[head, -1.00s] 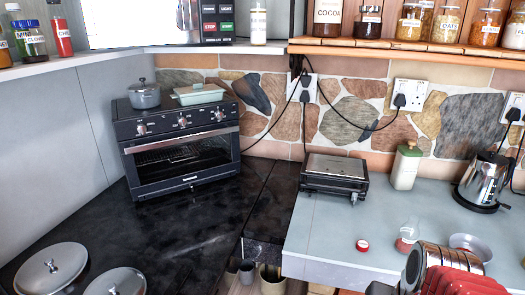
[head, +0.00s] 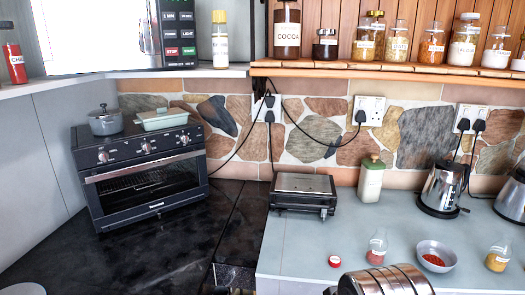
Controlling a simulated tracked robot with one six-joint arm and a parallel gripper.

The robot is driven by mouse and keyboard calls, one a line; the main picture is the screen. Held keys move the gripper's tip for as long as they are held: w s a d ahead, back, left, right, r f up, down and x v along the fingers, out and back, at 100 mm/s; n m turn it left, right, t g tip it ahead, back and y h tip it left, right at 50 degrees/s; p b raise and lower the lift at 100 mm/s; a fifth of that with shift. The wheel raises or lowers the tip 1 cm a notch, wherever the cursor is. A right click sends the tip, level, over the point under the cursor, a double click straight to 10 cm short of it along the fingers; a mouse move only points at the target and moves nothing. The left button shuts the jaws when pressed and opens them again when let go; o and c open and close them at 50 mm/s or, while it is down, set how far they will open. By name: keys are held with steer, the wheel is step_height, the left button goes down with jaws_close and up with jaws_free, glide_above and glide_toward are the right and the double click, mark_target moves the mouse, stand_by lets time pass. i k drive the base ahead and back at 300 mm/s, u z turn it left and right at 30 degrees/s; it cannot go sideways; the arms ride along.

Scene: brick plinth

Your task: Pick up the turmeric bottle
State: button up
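No label that I can read says turmeric. A small clear bottle (head: 497,256) with yellow contents stands on the grey counter at the lower right; it may be the turmeric, but its label is too small to read. A yellow-capped bottle (head: 220,42) stands on the upper left shelf beside the microwave; its label is also unreadable.
A sandwich press (head: 303,193), a green-capped bottle (head: 370,180) and a kettle (head: 441,187) stand behind. Several jars line the wooden shelf (head: 400,69).

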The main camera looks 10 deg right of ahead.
mark_target(501, 252)
steer(key=z, duration=0.55)
steer(key=k, duration=1.35)
steer(key=z, duration=0.6)
steer(key=i, duration=1.25)
steer(key=u, duration=0.2)
